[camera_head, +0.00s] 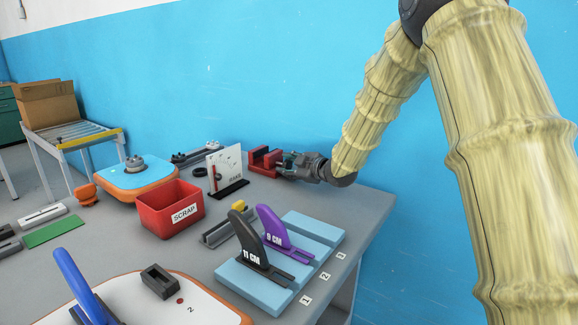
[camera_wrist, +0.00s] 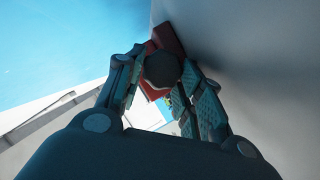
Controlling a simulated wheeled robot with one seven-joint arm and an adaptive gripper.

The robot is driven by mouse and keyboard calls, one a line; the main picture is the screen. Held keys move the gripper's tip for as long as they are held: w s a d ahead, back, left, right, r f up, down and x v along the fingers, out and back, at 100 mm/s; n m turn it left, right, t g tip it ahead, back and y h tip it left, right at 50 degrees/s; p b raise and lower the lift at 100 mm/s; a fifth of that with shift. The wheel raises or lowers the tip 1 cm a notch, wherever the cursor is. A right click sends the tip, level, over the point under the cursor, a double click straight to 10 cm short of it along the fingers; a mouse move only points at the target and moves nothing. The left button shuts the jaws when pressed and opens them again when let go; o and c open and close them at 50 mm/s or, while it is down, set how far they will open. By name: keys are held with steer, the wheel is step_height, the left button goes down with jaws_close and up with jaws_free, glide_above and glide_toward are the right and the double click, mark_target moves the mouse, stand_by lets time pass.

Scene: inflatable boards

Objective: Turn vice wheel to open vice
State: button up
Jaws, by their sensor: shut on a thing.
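The red vice (camera_head: 262,160) stands at the back right of the grey workbench, near the blue wall. My gripper (camera_head: 288,164) reaches it from the right in the head view. In the wrist view, my gripper (camera_wrist: 165,88) has its two fingers on either side of the dark, many-sided vice wheel (camera_wrist: 162,70) and is shut on it. The red vice body (camera_wrist: 166,42) shows behind the wheel. In the head view the wheel is mostly hidden by the gripper, and I cannot tell how wide the vice jaws are apart.
A white upright board (camera_head: 224,168) stands just left of the vice. A red SCRAP bin (camera_head: 168,216) is further left. Purple and black fins (camera_head: 272,228) stand on light blue blocks (camera_head: 318,228) in front. The workbench's right edge (camera_head: 385,212) is close to my arm.

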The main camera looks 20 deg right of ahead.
mark_target(289, 164)
steer(key=shift+d+f, duration=0.2)
steer(key=shift+d, duration=0.1)
steer(key=o, duration=0.7)
steer(key=shift+o, duration=1.4)
steer(key=shift+f, duration=0.2)
steer(key=shift+s+d+r, duration=0.4)
steer(key=shift+s+r, duration=0.05)
steer(key=shift+s, duration=0.2)
steer(key=shift+s+d+r+p, duration=0.3)
steer(key=shift+s+r+p, duration=0.25)
steer(key=shift+s, duration=0.25)
steer(key=shift+p+v, duration=1.45)
steer(key=shift+v, duration=2.85)
steer(key=shift+w+r, duration=0.1)
steer(key=shift+r, duration=0.1)
